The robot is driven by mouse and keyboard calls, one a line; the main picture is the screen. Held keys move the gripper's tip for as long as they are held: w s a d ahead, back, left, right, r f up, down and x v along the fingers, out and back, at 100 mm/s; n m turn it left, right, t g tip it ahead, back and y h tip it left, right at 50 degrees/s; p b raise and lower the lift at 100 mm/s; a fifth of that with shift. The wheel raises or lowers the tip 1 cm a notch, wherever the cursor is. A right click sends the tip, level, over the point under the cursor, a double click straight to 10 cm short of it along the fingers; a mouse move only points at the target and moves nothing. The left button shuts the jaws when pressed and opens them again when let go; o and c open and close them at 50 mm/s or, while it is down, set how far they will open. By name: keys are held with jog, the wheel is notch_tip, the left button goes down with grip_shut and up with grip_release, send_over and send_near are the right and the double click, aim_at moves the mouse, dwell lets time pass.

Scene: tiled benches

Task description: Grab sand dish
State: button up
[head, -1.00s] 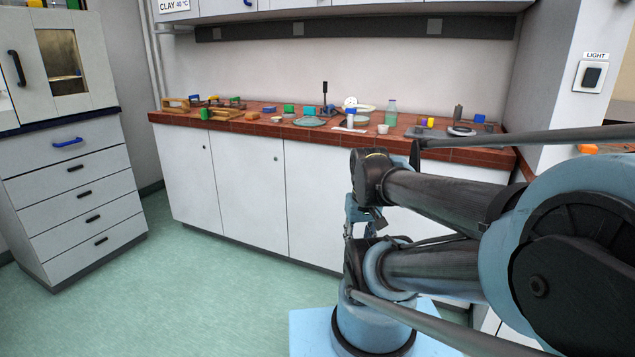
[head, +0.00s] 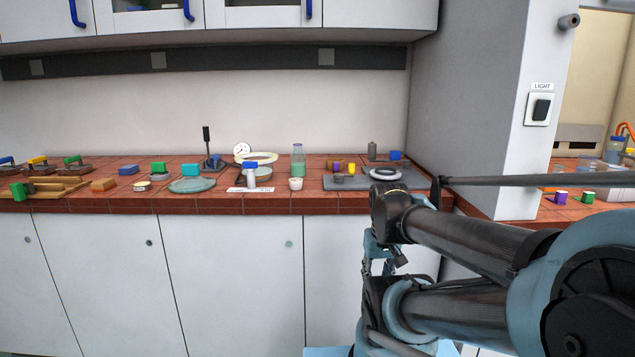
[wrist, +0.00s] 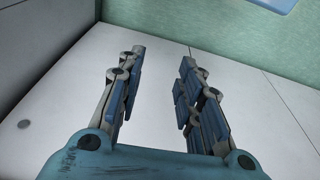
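No dish can be surely told as the sand dish at this size. Small candidates stand on the red tiled bench (head: 340,205) in the head view: a low round dish with a pale top (head: 142,186), a small white cup (head: 296,184) and a wide round pan (head: 262,174) by a blue-topped white item. My gripper (wrist: 162,57) is open and empty in the wrist view, its two fingers apart. In the head view it hangs below the bench top in front of the white cupboard doors, away from the dishes.
A green-filled bottle (head: 298,162), a flat greenish disc (head: 192,185) and a black-handled stand (head: 208,150) are close by. A wall with a light switch (head: 540,108) bounds the bench at right.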

jog(key=shift+w+a, duration=0.15)
jog(key=shift+w, duration=0.15)
